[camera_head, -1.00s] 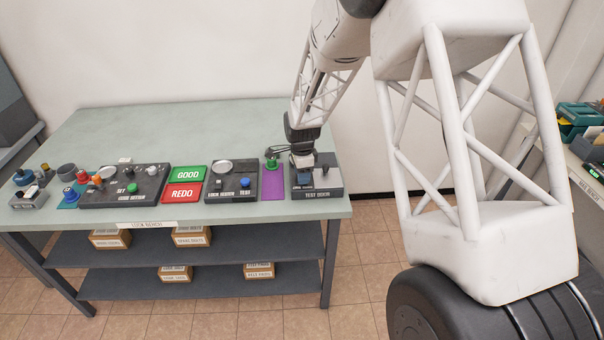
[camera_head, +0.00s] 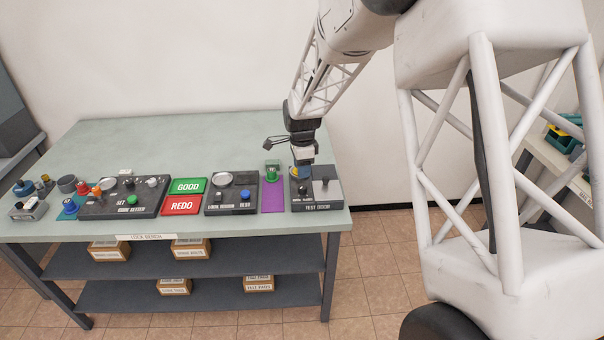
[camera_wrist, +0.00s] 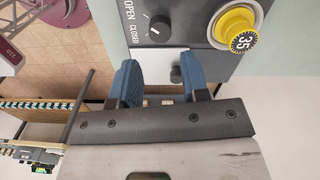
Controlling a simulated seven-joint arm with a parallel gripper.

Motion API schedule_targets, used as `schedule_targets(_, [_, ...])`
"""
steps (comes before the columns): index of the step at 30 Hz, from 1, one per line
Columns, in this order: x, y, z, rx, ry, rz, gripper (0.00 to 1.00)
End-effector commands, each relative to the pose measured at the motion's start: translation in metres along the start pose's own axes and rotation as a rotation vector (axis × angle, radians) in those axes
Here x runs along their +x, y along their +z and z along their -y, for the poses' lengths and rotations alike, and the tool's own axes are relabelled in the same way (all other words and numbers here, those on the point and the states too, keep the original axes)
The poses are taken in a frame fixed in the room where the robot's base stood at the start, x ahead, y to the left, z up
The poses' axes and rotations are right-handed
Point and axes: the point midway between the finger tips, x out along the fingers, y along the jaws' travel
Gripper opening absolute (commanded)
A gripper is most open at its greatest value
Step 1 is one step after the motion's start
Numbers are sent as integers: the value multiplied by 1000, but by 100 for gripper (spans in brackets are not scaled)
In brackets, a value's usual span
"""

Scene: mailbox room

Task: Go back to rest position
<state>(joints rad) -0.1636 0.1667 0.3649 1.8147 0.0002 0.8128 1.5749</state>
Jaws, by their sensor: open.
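My gripper (camera_head: 301,160) is above the test door box (camera_head: 322,196) at the right end of the lock bench (camera_head: 150,133). In the wrist view my gripper (camera_wrist: 165,88) has its two blue fingers apart with nothing between them. Beyond the fingers lies the box's panel with a dark knob (camera_wrist: 159,26) marked OPEN and CLOSED. A yellow round lock (camera_wrist: 235,27) with a dial reading 35 sits on that panel, to the right of the fingers. A small grey knob (camera_wrist: 177,74) shows behind the fingers.
Left of the box are a purple mat (camera_head: 273,195) with a green item, a dark test panel (camera_head: 231,207), a green GOOD plate (camera_head: 187,186) and a red REDO plate (camera_head: 181,205). Boxes stand on shelves below. The bench's back is clear.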

Motion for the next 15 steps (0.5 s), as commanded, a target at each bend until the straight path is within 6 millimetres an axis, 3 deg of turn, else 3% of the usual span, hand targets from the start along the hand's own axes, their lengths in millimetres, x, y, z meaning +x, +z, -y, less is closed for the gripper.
schedule_targets(15, [-6,-1,-2,-9,-2,0,42])
